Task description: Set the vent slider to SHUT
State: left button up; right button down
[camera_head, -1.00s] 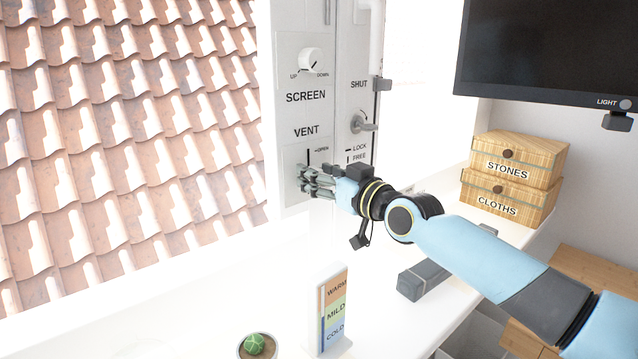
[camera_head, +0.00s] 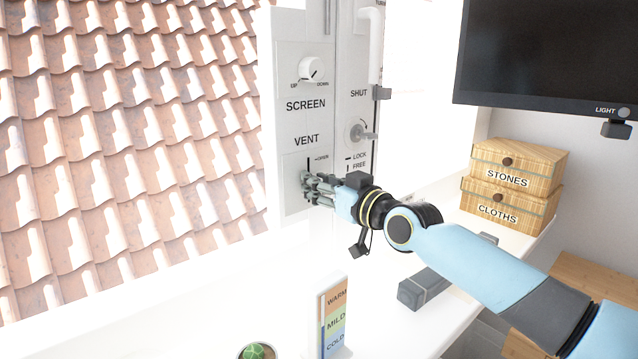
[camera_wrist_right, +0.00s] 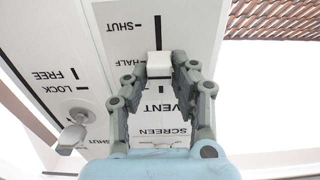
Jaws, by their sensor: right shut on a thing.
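The vent slider shows as a white block-shaped knob (camera_wrist_right: 159,65) on a dark vertical slot in the right wrist view. It sits level with the HALF mark, with the SHUT mark farther up that picture. My right gripper (camera_head: 312,187) is at the vent panel (camera_head: 296,165), below the VENT and OPEN labels in the head view. In the wrist view its two fingers are closed on the knob from both sides. In the head view the fingers hide the knob. My left gripper is not in view.
A screen dial (camera_head: 312,69) is above the vent label. A lock handle (camera_head: 360,133) is just right of the panel. A card with WARM, MILD and COLD bands (camera_head: 335,318), a cactus (camera_head: 257,352) and a grey block (camera_head: 424,287) stand below the arm.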

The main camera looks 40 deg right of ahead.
aim_at(308, 151)
notch_tip(308, 151, down, 5)
jog(key=b, duration=0.4)
jog(key=shift+r, duration=0.2)
jog(key=shift+s, duration=0.1)
jog(key=c, duration=1.1)
grip_release()
jog(key=shift+r, duration=0.1)
jog(key=shift+r, duration=0.1)
notch_tip(308, 151, up, 10)
jog(key=shift+f, duration=0.1)
